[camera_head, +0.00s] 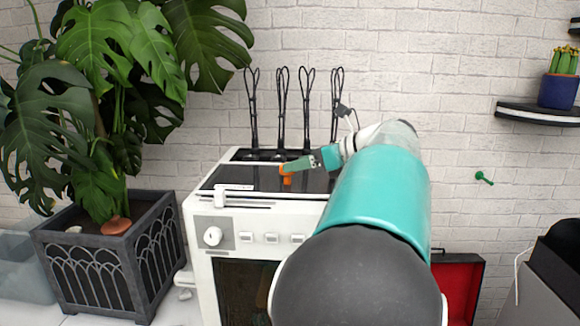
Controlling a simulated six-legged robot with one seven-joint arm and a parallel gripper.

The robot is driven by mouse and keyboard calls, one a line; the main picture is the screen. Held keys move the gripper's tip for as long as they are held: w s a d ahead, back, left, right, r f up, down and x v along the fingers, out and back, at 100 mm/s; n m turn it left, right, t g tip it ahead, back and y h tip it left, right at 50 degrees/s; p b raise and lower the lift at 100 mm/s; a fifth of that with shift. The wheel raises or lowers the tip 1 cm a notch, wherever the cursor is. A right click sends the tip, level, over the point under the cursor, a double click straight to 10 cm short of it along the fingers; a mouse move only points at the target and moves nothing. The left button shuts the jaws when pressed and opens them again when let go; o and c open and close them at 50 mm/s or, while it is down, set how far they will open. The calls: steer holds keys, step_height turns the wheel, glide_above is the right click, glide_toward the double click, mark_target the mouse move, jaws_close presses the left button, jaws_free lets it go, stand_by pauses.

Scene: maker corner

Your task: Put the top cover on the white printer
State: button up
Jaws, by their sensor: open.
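The white printer (199,240) stands against the brick wall, with a knob and several buttons on its front and a dark window below. A dark glossy panel (228,178), which looks like the top cover, lies over the printer's top, with a white handle-like strip along its front edge. I cannot tell whether it is fully seated. My gripper (287,172) is open, over the panel's middle. A small orange piece shows at its fingertips; I cannot tell whether it belongs to the panel or the gripper. My arm hides the printer's right side.
Several black looped rods (282,105) rise behind the printer's top. A large plant in a dark planter (112,262) stands close on the left. A wall shelf (540,113) holds a cactus pot.

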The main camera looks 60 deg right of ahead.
steer(key=v, duration=0.7)
steer(key=shift+s+r, duration=0.15)
steer(key=shift+s, duration=0.15)
steer(key=shift+d, duration=0.15)
